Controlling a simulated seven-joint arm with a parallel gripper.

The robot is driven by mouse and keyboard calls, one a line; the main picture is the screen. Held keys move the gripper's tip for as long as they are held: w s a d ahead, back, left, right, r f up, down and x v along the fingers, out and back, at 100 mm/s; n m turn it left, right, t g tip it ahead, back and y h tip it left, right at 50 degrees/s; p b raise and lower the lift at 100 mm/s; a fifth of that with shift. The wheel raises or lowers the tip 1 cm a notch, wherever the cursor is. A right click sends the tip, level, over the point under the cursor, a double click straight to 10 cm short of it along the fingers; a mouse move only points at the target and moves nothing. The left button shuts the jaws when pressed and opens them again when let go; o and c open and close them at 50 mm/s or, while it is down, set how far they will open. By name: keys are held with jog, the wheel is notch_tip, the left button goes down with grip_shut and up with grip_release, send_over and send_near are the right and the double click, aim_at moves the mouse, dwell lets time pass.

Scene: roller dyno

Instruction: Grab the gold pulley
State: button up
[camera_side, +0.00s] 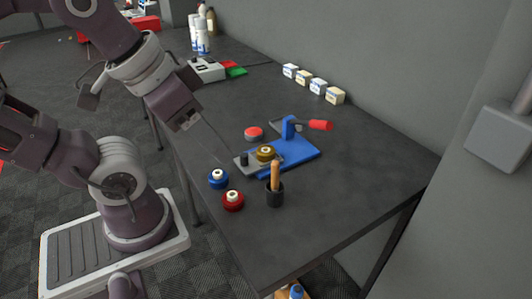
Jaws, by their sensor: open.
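The gold pulley (265,152) has a pale centre. It is at the grey plate of the blue dyno stand (297,158), beside a dark upright post (244,159); whether it sits on a peg cannot be told. My gripper (187,122) is open, above and to the left of the gold pulley, apart from it and over the table's left edge. Its fingers are small and partly hidden in this view. A blue pulley (218,180) and a red pulley (233,202) lie on the table in front of the stand.
A black cup (275,197) with a wooden-handled tool stands close to the gold pulley. A red-handled lever (320,125) and a red button (254,133) are behind. Several small boxes (318,86) line the wall. The table's right side (375,160) is clear.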

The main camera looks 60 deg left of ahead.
jog(key=w+a+m+g, duration=0.35)
jog(key=w+m, duration=0.25)
jog(key=w, duration=0.3)
jog(key=m+g, duration=0.2)
jog(key=m, duration=0.7)
send_over(266, 150)
jog(key=f, duration=1)
jog(key=shift+w+d+f, duration=0.3)
jog(key=shift+d+f, duration=0.05)
jog(key=f, duration=0.6)
jog(key=shift+s+a+f, duration=0.3)
jog(key=shift+a+f, duration=0.1)
grip_shut()
jog(key=shift+r, duration=0.15)
